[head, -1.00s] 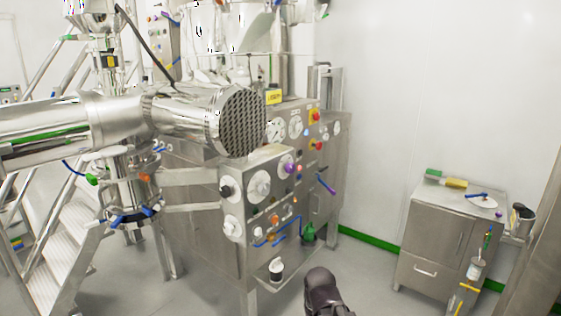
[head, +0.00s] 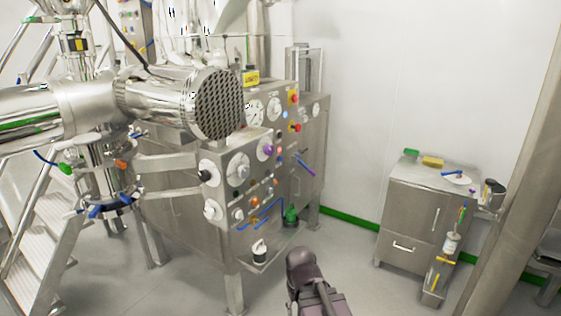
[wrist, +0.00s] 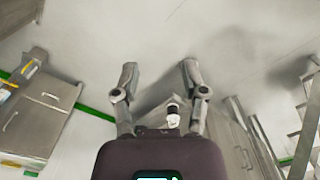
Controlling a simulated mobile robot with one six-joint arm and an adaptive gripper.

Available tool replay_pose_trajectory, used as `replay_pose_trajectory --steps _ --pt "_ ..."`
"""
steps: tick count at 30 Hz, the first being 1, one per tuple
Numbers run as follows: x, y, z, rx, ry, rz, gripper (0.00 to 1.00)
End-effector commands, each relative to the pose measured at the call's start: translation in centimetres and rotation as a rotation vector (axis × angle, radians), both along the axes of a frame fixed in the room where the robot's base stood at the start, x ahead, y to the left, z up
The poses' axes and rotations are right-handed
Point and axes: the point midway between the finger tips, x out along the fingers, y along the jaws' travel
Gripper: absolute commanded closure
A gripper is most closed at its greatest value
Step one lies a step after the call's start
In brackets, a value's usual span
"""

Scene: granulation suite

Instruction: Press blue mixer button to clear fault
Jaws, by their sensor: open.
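The mixer's steel control cabinet (head: 185,183) stands left of centre in the head view, its front carrying dials, knobs and coloured buttons. A small pale-blue button (head: 285,114) sits on the rear panel, between two red knobs. At this size I cannot tell whether it is lit. My dark arm shows at the bottom centre of the head view, in front of and apart from the cabinet; its fingers are not distinguishable there.
A steel side cabinet (head: 405,225) with small items on top stands against the wall at right. A large steel pipe with a mesh end (head: 217,104) juts out before the mixer. Stairs (head: 45,240) stand at left. Grey floor is open between the mixer and side cabinet.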

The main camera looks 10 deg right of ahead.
Motion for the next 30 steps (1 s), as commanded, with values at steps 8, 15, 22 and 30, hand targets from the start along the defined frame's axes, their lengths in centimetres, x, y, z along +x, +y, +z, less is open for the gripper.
replay_pose_trajectory --steps 8,15,22,30 --pt "0.00 0.00 0.00 0.000 0.000 0.000 1.00" --pt "0.00 0.00 0.00 0.000 0.000 0.000 1.00" --pt "0.00 0.00 0.00 0.000 0.000 0.000 1.00" --pt "0.00 0.00 0.00 0.000 0.000 0.000 1.00"
